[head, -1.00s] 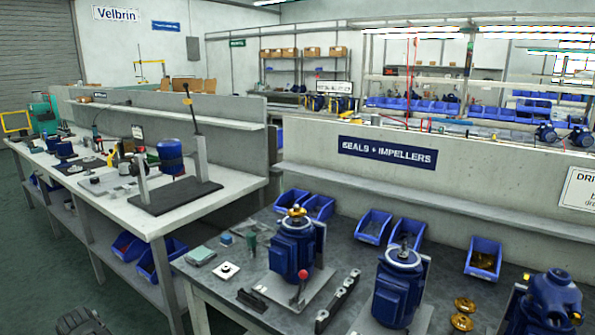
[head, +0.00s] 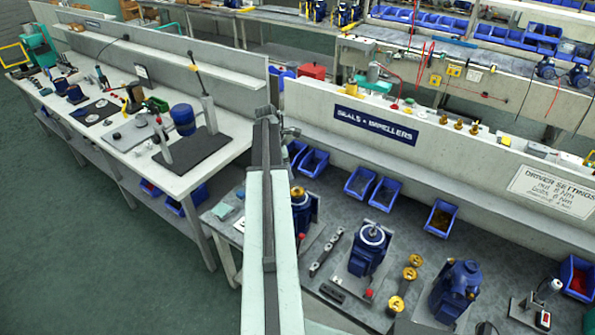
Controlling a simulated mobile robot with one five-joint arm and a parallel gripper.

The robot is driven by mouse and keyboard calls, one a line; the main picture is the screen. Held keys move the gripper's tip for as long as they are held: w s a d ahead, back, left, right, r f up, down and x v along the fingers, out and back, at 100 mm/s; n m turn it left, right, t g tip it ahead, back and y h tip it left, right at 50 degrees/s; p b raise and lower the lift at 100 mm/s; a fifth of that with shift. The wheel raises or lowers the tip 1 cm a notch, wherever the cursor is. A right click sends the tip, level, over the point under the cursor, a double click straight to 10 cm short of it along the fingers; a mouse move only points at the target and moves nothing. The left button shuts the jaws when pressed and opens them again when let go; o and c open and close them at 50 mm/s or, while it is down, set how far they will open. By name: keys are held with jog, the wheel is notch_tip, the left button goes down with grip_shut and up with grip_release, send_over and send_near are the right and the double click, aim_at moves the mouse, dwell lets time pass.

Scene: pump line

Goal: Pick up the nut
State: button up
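I cannot make out a nut for certain. A small pale plate (head: 238,225) with something on it lies on the grey bench top (head: 330,225), partly behind my arm; a nut there is too small to confirm. My arm rises through the middle of the head view. My gripper (head: 287,131) seems to be at its far end, in front of the partition, small and dark; its fingers are not clear. A blue pump (head: 301,212) stands just right of the arm and is partly hidden by it. A second blue pump (head: 368,250) with a pale ring on top stands further right.
A third blue pump (head: 458,285) and brass parts (head: 411,273) are on the bench at the right. Blue bins (head: 360,181) line its back below the "SEALS + IMPELLERS" partition (head: 420,155). A pale workbench (head: 180,183) stands left, with open green floor (head: 90,250) before it.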

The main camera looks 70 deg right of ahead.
aim_at(296, 187)
jog(key=b+x, duration=0.2)
jog(key=b, duration=0.1)
jog(key=shift+s+d+f, duration=0.15)
jog(key=shift+s+f, duration=0.05)
jog(key=shift+f, duration=0.15)
jog(key=b+x, duration=0.4)
jog(key=x, duration=0.1)
jog(key=shift+s+d+b, duration=0.1)
jog(key=shift+s+b, duration=0.05)
jog(key=shift+b, duration=0.25)
jog(key=shift+f, duration=0.2)
grip_shut()
